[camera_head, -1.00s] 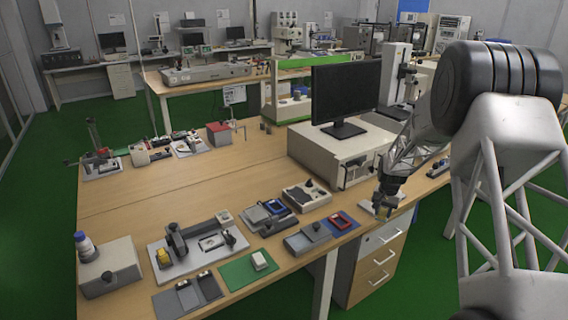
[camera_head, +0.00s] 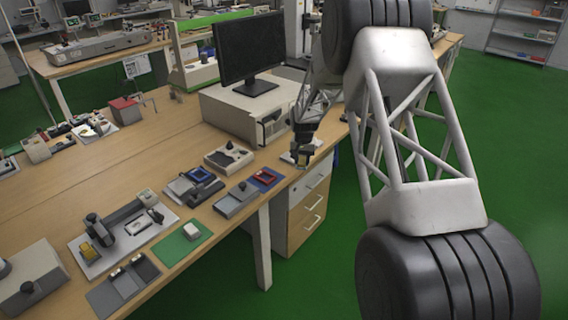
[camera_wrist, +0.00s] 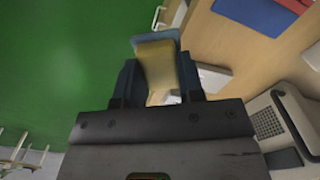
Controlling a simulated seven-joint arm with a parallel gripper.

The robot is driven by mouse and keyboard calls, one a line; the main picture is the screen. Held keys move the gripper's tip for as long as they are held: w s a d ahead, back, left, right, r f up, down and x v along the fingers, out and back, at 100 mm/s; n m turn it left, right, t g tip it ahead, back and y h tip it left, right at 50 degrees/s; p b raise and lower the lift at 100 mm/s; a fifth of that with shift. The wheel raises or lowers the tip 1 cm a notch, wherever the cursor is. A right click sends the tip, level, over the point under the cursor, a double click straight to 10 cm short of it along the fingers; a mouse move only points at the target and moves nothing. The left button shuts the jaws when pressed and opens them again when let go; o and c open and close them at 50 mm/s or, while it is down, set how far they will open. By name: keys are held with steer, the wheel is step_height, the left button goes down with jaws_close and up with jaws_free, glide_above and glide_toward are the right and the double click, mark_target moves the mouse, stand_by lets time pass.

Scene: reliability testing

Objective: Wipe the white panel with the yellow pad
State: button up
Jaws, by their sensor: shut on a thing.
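My gripper (camera_head: 303,158) is near the table's front edge, right of the blue mat with the red tray. In the wrist view my gripper (camera_wrist: 155,85) is shut on the yellow pad (camera_wrist: 154,65), which sits between the dark fingers. The pad also shows small at the gripper's tip in the head view (camera_head: 302,160). The white panel (camera_head: 288,157) lies flat on the table under and beside the gripper, mostly hidden by it. Part of it shows behind the fingers in the wrist view (camera_wrist: 214,79). I cannot tell whether pad and panel touch.
A beige box (camera_head: 235,112) with a black monitor (camera_head: 250,48) stands behind the gripper. The blue mat (camera_head: 265,180) and a grey fixture (camera_head: 236,200) lie to the left. A drawer cabinet (camera_head: 308,205) stands below the table edge.

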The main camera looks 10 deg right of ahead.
steer(key=a, duration=0.5)
steer(key=a+n, duration=0.1)
steer(key=a, duration=0.4)
steer(key=s+a+r+n, duration=0.1)
steer(key=a, duration=0.5)
steer(key=s+a+r+n, duration=0.1)
steer(key=s+a, duration=0.6)
steer(key=a, duration=0.8)
steer(key=s+a+r+n, duration=0.1)
steer(key=s+a+n, duration=0.2)
steer(key=s+a, duration=0.5)
steer(key=s+a+n, duration=0.3)
steer(key=s+a, duration=0.4)
steer(key=a, duration=1.6)
steer(key=shift+s+a+r, duration=0.2)
steer(key=shift+s+r, duration=0.1)
steer(key=shift+r, duration=0.1)
